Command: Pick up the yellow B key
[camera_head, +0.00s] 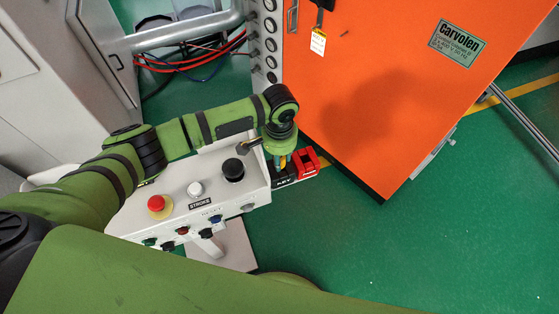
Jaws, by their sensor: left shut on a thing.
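My left gripper (280,148) points down at the right end of the white control box, over a small black holder (286,181) marked "KEY". It is shut on a small yellow thing (283,162), which looks like the yellow B key. The fingers hide most of it, and its letter cannot be read. I cannot tell whether it is still seated in the holder. A red block (305,163) sits just right of the fingertips. My right gripper is not in view.
The white control box (133,212) carries a red button (156,203), a white button (196,189) and a black knob (233,169). A large orange cabinet (400,80) with a hanging tag (318,41) stands behind. Green floor (440,240) is clear at right.

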